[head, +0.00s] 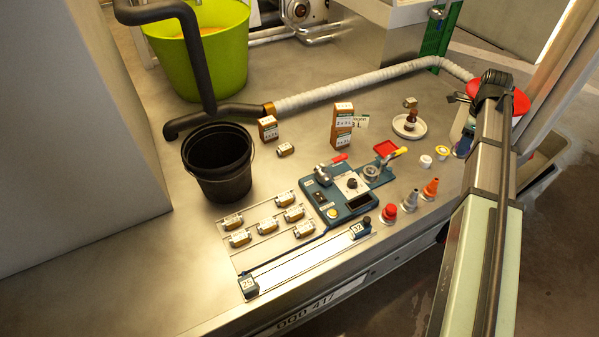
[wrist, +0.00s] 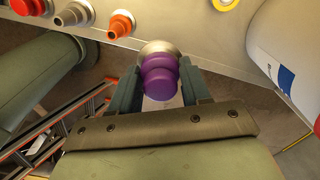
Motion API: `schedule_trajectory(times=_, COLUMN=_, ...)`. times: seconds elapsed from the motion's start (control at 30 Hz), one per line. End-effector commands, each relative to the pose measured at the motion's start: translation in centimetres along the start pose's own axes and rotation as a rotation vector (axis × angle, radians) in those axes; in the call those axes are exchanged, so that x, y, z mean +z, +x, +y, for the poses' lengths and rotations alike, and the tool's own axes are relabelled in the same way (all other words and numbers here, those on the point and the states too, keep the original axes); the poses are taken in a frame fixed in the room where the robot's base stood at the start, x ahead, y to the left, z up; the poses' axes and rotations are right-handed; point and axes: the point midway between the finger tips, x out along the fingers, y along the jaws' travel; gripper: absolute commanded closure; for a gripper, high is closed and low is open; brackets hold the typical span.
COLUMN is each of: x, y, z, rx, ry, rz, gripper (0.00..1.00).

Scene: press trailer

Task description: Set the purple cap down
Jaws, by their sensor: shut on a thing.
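The purple cap (wrist: 160,80) is between the two fingers of my gripper (wrist: 161,72) in the wrist view, stepped and rounded, with a pale metallic round part at its far end. My gripper is shut on it. Behind it lies the edge of the metal bench (wrist: 190,45); I cannot tell whether the cap touches it. In the head view my arm stands at the right, and the cap and fingertips cannot be made out.
Near the bench edge stand a red cap (head: 388,213), a grey cone (head: 410,200) and an orange cone (head: 430,188). A white cylinder (wrist: 285,60) is right of my gripper. Bare bench lies left of the black bucket (head: 218,165).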

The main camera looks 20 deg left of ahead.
Motion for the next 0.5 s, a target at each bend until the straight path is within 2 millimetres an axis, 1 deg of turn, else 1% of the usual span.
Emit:
schedule_trajectory(times=0.03, x=1.4, y=0.1, z=0.2, rx=0.001, ry=-0.008, rz=0.000, gripper=1.00)
schedule_trajectory(times=0.17, x=4.3, y=0.1, z=0.6, rx=0.000, ry=-0.013, rz=0.000, gripper=1.00)
schedule_trajectory(times=0.27, x=7.0, y=0.1, z=1.1, rx=0.000, ry=-0.019, rz=0.000, gripper=1.00)
schedule_trajectory(times=0.47, x=13.6, y=0.1, z=2.8, rx=0.000, ry=-0.032, rz=0.000, gripper=1.00)
schedule_trajectory(times=0.5, x=14.9, y=0.1, z=3.3, rx=0.000, ry=-0.035, rz=0.000, gripper=1.00)
